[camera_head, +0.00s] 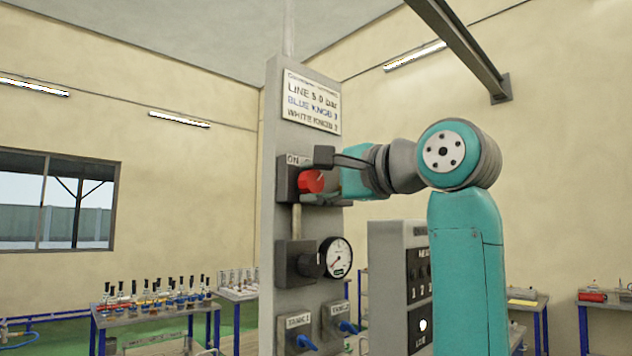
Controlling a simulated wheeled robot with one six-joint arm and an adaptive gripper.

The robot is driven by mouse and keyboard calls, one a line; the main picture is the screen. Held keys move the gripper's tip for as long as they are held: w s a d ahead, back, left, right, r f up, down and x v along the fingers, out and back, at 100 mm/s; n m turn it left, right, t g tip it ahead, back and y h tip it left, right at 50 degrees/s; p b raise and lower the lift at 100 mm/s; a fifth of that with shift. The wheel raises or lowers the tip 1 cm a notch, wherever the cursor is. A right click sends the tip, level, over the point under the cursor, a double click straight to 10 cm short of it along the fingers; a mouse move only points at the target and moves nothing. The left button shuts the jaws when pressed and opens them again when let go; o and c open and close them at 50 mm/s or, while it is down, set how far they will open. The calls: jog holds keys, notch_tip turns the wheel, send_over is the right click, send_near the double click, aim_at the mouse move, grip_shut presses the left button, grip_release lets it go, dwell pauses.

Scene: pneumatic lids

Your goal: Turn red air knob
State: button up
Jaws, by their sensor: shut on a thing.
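The red air knob (311,181) sticks out from a dark block under an "ON" label on the upper part of a grey column (273,150). My gripper (328,184) reaches it from the right and is shut on it. The fingertips are small and partly hidden behind the knob and the dark wrist part, so the exact grip is hard to see. A sign (311,100) above reads line 5.0 bar, with blue and white knob lines.
Below the knob are a dark regulator block (293,263) and a round gauge (337,257). Two blue-handled valves (305,342) sit lower. A grey panel (390,285) stands close behind my arm. A bench (150,318) with several bottles is at left.

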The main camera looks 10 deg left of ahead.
jog(key=o, duration=1.1)
jog(key=shift+w, duration=0.1)
jog(key=shift+o, duration=0.2)
jog(key=shift+d, duration=0.15)
jog(key=v, duration=1.2)
jog(key=shift+f, duration=0.1)
